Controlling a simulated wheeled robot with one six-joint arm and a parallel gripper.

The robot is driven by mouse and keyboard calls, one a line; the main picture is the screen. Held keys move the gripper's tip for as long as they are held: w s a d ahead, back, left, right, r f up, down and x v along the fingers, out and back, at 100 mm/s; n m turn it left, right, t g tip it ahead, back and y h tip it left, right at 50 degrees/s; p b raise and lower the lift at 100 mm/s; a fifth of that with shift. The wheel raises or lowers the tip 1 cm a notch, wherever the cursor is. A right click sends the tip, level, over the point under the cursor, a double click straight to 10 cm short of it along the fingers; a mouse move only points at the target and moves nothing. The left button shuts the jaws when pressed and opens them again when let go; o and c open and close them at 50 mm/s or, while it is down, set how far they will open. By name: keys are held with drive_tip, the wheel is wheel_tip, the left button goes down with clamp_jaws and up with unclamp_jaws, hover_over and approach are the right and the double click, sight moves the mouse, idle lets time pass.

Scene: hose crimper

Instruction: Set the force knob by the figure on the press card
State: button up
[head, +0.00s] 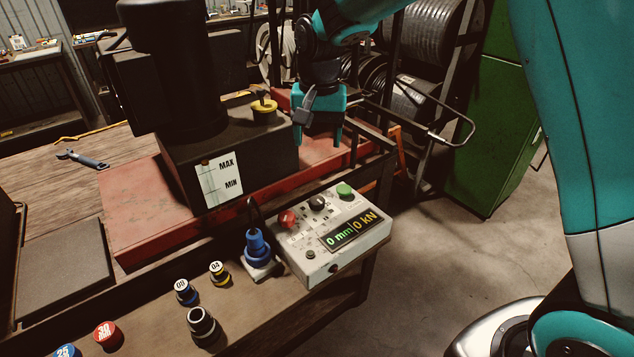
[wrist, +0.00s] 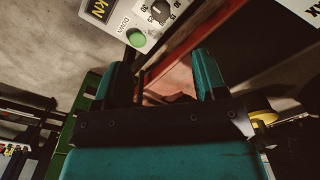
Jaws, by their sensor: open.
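The black force knob (head: 317,203) is on the top of the pale control box (head: 308,268), between a red button and a green button. In the wrist view the knob (wrist: 160,10) shows at the top edge with a ring of figures around it; its setting is too small to read. My teal gripper (head: 318,140) is open and empty, above and behind the control box, apart from the knob. Its two fingers (wrist: 162,70) also show in the wrist view.
The box display (head: 351,231) reads 0 mm and 0 kN. A blue fitting (head: 257,248) stands beside the box. Several labelled dies and fittings sit at the bench front.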

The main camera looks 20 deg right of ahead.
sight(317, 199)
drive_tip(key=shift+m, duration=0.4)
drive_tip(key=f+p, duration=0.1)
drive_tip(key=f, duration=0.5)
drive_tip(key=w+f+p, duration=0.1)
drive_tip(key=f+p, duration=0.1)
drive_tip(key=f, duration=0.4)
drive_tip(key=f+p, duration=0.1)
drive_tip(key=f, duration=0.5)
drive_tip(key=shift+w+d+p, duration=0.2)
drive_tip(key=shift+w+p, duration=0.1)
drive_tip(key=c, duration=0.9)
